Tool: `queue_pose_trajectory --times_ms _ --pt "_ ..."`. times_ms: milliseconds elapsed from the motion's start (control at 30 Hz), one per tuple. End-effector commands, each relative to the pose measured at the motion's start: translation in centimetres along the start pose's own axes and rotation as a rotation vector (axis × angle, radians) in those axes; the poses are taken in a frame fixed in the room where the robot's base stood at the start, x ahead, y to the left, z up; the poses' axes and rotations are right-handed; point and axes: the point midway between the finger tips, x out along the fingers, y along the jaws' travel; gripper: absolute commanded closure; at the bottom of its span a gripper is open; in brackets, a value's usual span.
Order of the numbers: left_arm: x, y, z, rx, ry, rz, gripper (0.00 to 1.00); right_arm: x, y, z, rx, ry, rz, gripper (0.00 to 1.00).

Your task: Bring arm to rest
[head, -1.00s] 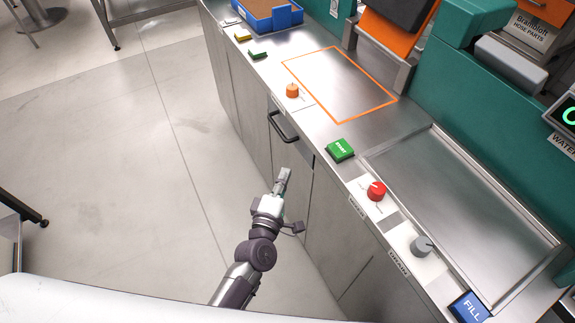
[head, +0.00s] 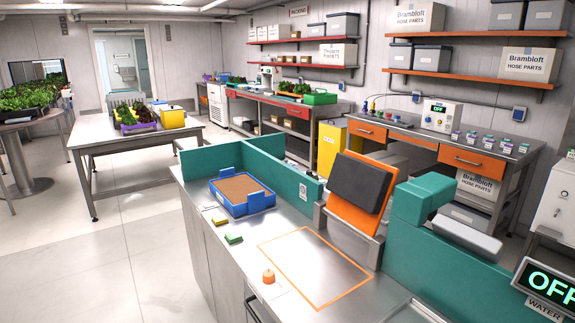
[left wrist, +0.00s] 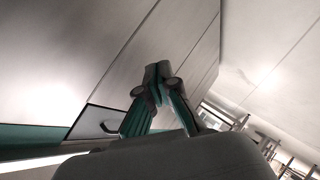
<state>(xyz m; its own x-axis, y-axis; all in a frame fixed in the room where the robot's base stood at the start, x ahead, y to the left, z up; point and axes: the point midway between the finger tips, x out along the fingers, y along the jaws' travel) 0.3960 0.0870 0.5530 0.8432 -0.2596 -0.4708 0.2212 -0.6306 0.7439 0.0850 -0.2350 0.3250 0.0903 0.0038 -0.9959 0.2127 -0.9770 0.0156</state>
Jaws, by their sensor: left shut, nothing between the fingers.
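My left gripper (left wrist: 158,85) shows in the left wrist view with its two fingers together, shut and empty. It is near the grey cabinet front below the steel counter, and a dark drawer handle (left wrist: 110,127) shows to its left, apart from the fingers. In the head view neither gripper is visible. The head view shows the steel counter (head: 228,262) with an orange outlined rectangle (head: 289,237) on its top.
A table (head: 90,143) with lettuce trays stands at the back left. The floor on the left is clear.

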Motion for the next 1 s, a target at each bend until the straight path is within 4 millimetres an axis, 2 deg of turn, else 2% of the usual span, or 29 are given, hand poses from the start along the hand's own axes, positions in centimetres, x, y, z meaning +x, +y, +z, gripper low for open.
queue_pose_trajectory --times_ms 33,167,200,300,400,500,600,700,1000 --pt "-0.8 -3.4 1.7 0.092 -0.062 -0.074 1.0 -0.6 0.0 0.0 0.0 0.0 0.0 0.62" --pt "-3.7 -11.9 6.0 0.33 -0.242 -0.242 1.0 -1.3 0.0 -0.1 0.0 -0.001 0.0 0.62" --pt "-5.1 -14.4 7.2 0.398 -0.304 -0.288 1.0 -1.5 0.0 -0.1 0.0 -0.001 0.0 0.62" --pt "-9.0 -20.4 9.7 0.555 -0.464 -0.39 1.0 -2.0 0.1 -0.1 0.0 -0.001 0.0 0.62" --pt "-13.2 -25.1 11.6 0.683 -0.616 -0.465 1.0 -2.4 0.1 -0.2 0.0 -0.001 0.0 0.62" --pt "-16.9 -28.3 12.8 0.773 -0.741 -0.513 1.0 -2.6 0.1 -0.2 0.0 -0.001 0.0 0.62" --pt "-19.3 -30.2 13.6 0.827 -0.824 -0.537 1.0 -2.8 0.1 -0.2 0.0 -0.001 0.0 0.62" --pt "-20.5 -31.1 13.9 0.852 -0.864 -0.548 1.0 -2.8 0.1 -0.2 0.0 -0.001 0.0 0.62" --pt "-20.6 -31.1 13.9 0.853 -0.866 -0.549 1.0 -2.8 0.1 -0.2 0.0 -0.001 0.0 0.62"
